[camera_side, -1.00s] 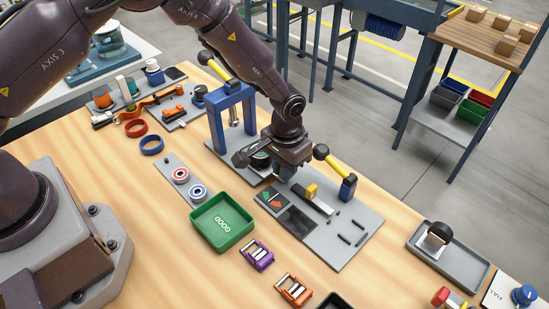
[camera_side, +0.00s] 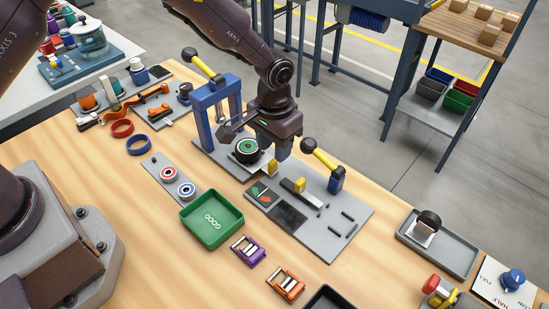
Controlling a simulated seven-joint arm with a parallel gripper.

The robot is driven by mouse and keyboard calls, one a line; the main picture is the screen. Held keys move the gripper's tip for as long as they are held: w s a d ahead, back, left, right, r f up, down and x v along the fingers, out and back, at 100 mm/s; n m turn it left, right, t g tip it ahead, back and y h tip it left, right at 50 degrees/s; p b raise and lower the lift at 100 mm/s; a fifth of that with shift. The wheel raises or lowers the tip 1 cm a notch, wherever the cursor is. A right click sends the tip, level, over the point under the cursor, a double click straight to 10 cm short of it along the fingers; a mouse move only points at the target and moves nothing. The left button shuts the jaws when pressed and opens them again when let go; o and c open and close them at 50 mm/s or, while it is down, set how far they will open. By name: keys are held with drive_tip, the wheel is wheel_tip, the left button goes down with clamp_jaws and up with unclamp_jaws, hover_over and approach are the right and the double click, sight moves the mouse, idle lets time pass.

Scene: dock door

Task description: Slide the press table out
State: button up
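The blue press frame (camera_side: 206,116) stands on a grey base plate with a yellow-handled lever (camera_side: 197,62) on top. At its front is the press table (camera_side: 263,168), a light grey plate with a small yellow knob (camera_side: 272,167) at its right end. A black round part with a green ring (camera_side: 247,149) sits on or over the table. My gripper (camera_side: 272,157) hangs just above the knob, right of the round part, and appears apart from the knob. Its fingertips are small and partly hidden, so their spacing is unclear.
A second yellow-handled lever (camera_side: 322,157) on a blue post stands close to the right. A slide with a yellow block (camera_side: 300,185) and a dark panel lie in front. The green GOOD tray (camera_side: 211,218) is at front left; bare wood lies left of it.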

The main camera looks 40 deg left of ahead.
wheel_tip(320, 180, up, 8)
drive_tip(key=shift+f, duration=0.25)
drive_tip(key=s+a+r+t, duration=0.2)
drive_tip(key=s+a+r, duration=0.5)
drive_tip(key=s+r, duration=0.3)
drive_tip(key=s+a+r+t, duration=0.3)
drive_tip(key=s+a+r, duration=0.3)
drive_tip(key=s, duration=0.8)
wheel_tip(320, 180, up, 4)
drive_tip(key=shift+a+f+t, duration=0.15)
drive_tip(key=shift+a+t, duration=0.15)
drive_tip(key=shift+a, duration=0.05)
